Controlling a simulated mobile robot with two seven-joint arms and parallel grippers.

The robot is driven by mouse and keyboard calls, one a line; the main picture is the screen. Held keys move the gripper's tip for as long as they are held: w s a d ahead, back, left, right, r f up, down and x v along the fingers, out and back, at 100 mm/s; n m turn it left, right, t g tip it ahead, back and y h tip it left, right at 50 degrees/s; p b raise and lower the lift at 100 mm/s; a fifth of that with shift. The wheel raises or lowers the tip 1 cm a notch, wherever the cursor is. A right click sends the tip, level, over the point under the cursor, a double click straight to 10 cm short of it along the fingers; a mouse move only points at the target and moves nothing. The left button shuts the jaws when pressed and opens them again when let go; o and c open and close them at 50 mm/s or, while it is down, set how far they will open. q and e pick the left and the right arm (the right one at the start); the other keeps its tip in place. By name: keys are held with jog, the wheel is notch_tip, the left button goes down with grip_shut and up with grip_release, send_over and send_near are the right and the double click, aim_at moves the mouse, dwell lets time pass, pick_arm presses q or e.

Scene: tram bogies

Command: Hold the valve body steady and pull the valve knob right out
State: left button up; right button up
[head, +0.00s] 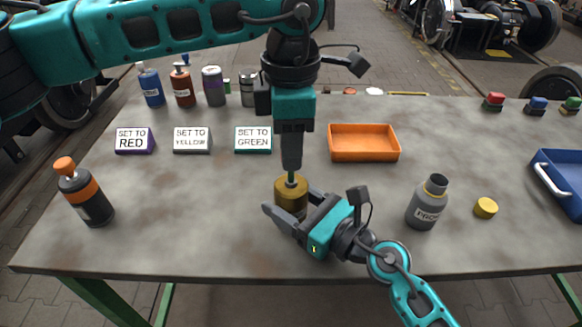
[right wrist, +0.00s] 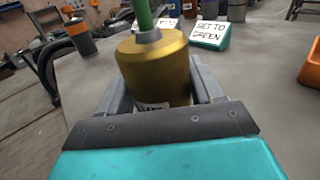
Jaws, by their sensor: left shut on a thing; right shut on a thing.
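The valve body (head: 291,197) is a gold cylinder standing upright on the table, left of the orange tray. My right gripper (head: 290,207) reaches in from the lower right and is shut around its sides. In the right wrist view the valve body (right wrist: 155,68) sits between the two grey fingers (right wrist: 160,88); a label low on it is mostly hidden. The valve knob (right wrist: 143,14) shows as a green stem meeting the grey collar on top of the body. My left gripper (head: 291,168) points straight down and is shut on the knob (head: 291,179), hiding its upper part.
Three signs (head: 193,140) for red, yellow and green stand behind, with bottles (head: 152,86) beyond them. An orange tray (head: 364,156) is behind right. A grey bottle (head: 427,205) and yellow cap (head: 485,208) stand right. An orange-topped bottle (head: 85,195) stands left.

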pick_arm(q)
jog(key=shift+r, duration=0.2)
jog(key=o, duration=1.1)
notch_tip(320, 180, up, 12)
pick_arm(e)
jog(key=o, duration=1.2)
jog(key=shift+s, duration=0.1)
